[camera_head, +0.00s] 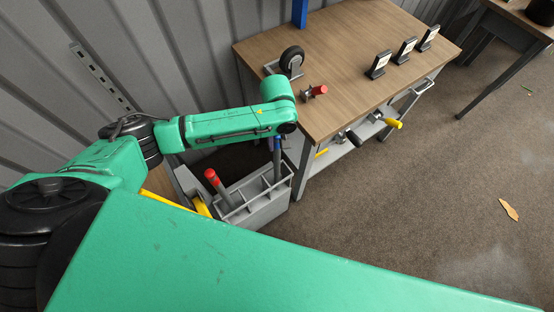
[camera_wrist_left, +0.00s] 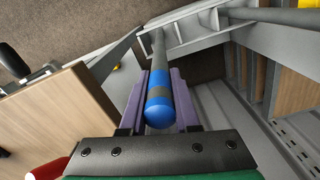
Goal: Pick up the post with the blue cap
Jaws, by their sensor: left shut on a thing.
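The post with the blue cap (camera_wrist_left: 159,112) stands between the two purple fingers of my left gripper (camera_wrist_left: 160,82) in the left wrist view. The fingers are shut on it just below the cap, and its grey shaft runs on towards a grey crate. In the head view the post (camera_head: 277,160) shows below my left arm, upright at the back right of the grey divided crate (camera_head: 258,211). I cannot tell whether its lower end touches the crate floor. The left gripper is mostly hidden there by my arm. My right gripper is not in view.
A post with a red cap (camera_head: 212,177) leans in the crate, with a yellow piece (camera_head: 201,206) beside it. A wooden workbench (camera_head: 340,50) stands close on the right, holding a caster wheel (camera_head: 291,61), a red-capped piece (camera_head: 319,90) and several small stands. The floor (camera_head: 430,190) right of it is mostly clear.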

